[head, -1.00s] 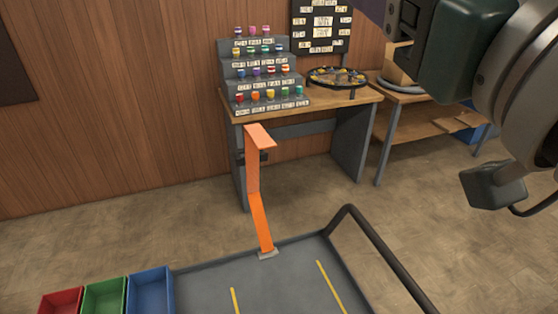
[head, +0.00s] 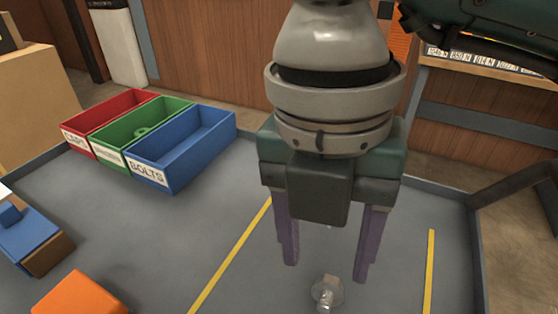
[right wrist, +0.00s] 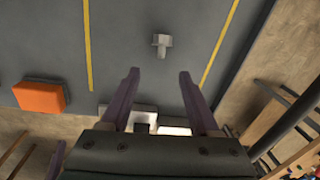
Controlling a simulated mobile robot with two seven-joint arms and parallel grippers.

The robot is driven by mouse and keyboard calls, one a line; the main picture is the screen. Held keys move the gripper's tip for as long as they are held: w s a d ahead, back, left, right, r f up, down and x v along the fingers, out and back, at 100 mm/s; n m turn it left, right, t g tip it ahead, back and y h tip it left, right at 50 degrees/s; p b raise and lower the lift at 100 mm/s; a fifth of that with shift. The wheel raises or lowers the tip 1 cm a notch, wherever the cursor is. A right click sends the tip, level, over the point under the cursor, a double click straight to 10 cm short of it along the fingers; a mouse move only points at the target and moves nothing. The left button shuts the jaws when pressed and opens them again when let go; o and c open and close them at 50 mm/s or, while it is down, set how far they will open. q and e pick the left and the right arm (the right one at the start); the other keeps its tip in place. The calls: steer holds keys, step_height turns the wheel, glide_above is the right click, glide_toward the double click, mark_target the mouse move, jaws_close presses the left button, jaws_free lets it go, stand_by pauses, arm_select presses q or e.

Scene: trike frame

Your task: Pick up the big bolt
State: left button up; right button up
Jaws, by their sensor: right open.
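The big bolt (head: 326,292) is a metallic grey piece on the grey tray surface, between two yellow lines. In the right wrist view the bolt (right wrist: 161,44) shows a wide head and a short shank, beyond the fingertips. My right gripper (head: 327,272) points down with its purple fingers spread, empty. In the right wrist view the gripper (right wrist: 159,74) has the bolt roughly in line with its gap, not between the fingers. The height above the bolt is hard to tell.
Red (head: 108,108), green (head: 128,140) and blue (head: 180,160) bins stand at the tray's back left; the blue one is labelled BOLTS. An orange block (head: 80,295) and a blue-and-brown object (head: 35,240) lie at the left. The tray around the bolt is clear.

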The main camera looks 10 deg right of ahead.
glide_above(326, 297)
steer(key=f, duration=0.4)
steer(key=shift+a+f, duration=0.2)
steer(key=shift+a, duration=0.2)
steer(key=f, duration=0.5)
steer(key=shift+d+f+b, duration=0.15)
steer(key=shift+d+b, duration=0.25)
jaws_close()
